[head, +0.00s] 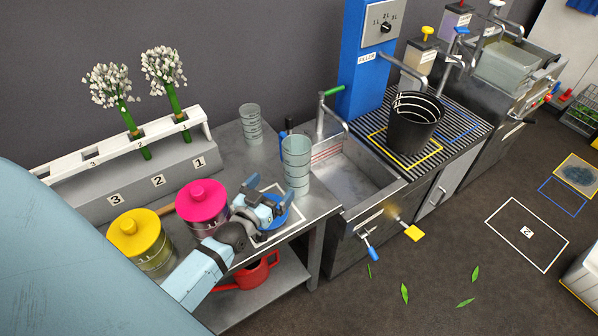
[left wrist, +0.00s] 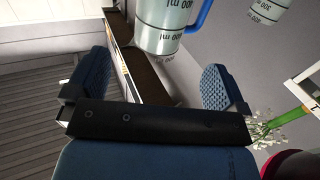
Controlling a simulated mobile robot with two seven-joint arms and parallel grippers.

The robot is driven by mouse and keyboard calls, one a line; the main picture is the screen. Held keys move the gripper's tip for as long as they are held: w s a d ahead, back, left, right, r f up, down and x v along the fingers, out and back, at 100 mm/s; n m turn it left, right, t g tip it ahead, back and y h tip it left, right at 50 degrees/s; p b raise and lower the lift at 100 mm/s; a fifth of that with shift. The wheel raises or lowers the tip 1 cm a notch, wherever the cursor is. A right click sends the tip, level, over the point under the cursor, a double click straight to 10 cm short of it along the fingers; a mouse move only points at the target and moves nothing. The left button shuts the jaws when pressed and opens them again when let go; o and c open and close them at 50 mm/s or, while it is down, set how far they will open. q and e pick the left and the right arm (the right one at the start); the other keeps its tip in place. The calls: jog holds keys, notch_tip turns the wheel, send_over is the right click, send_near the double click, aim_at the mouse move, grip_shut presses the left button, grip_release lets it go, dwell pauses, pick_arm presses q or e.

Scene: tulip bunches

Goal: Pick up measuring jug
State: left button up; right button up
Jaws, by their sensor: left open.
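A clear measuring jug (head: 296,165) with dark graduation marks stands upright on the grey bench near the sink. It also shows in the left wrist view (left wrist: 163,20), with a blue handle and printed millilitre marks. A second clear graduated vessel (head: 251,122) stands further back; part of it shows at the top right of the left wrist view (left wrist: 268,8). My left gripper (head: 268,187) is open and empty, in front of the jug and apart from it. In the left wrist view its two blue finger pads (left wrist: 155,85) are wide apart. My right gripper is not in view.
A pink-lidded jar (head: 203,203) and a yellow-lidded jar (head: 138,238) stand left of the gripper. A numbered rack (head: 150,180) holds white flower bunches. A sink (head: 355,177) and a black bucket (head: 412,125) lie to the right. A red watering can (head: 250,272) sits below.

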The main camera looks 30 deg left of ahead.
aim_at(291, 165)
pick_arm(q)
jog(key=w, duration=0.7)
jog(key=shift+w+a+r+p, duration=0.1)
jog(key=shift+w+a+p, duration=0.1)
jog(key=shift+p, duration=0.1)
jog(key=shift+w, duration=0.45)
jog(key=w, duration=0.4)
jog(key=shift+w+a+p, duration=0.3)
jog(key=shift+w+p, duration=0.05)
jog(key=shift+w, duration=0.05)
jog(key=shift+c, duration=1.3)
jog(key=c, duration=1.4)
jog(key=shift+c, duration=0.3)
jog(key=shift+r, duration=0.1)
